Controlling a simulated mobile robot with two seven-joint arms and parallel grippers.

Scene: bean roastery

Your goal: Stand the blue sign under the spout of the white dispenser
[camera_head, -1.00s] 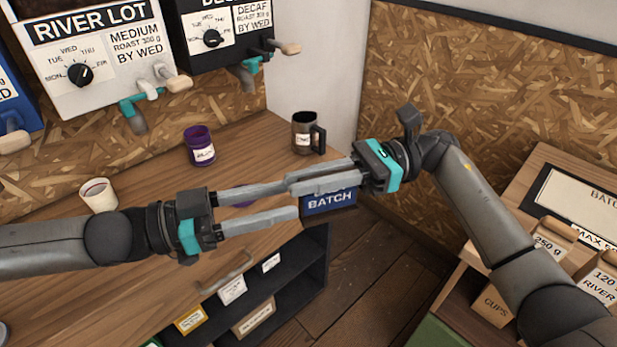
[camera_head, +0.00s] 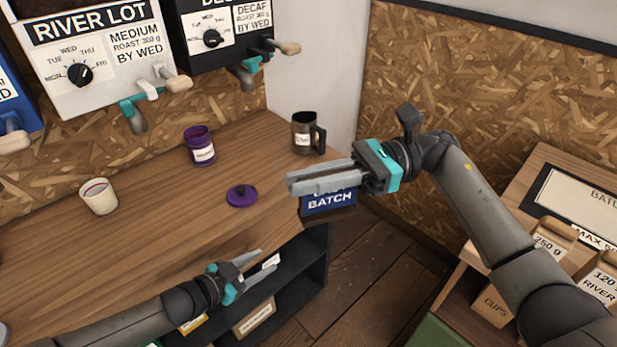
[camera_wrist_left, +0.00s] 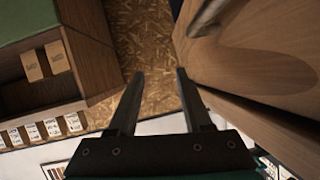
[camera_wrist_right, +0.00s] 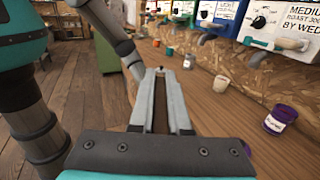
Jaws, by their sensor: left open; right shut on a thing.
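The white dispenser (camera_head: 100,60), labelled RIVER LOT, hangs at upper left. Its grey spout (camera_head: 137,121) with a teal collar points down over the back of the counter. It also shows in the right wrist view (camera_wrist_right: 290,20). The blue sign (camera_head: 330,201) reads BATCH on its lower line. My right gripper (camera_head: 290,186) is shut on it, and the fingers cover its upper part. The sign is at the counter's right end, far from the spout. My left gripper (camera_head: 270,260) is open and empty, low at the counter's front edge.
On the counter (camera_head: 130,235) stand a white cup (camera_head: 98,197), a purple canister (camera_head: 200,147), a purple lid (camera_head: 241,195) and a dark mug (camera_head: 304,134). A black dispenser (camera_head: 215,50) hangs right of the white one. The counter below the white spout looks clear.

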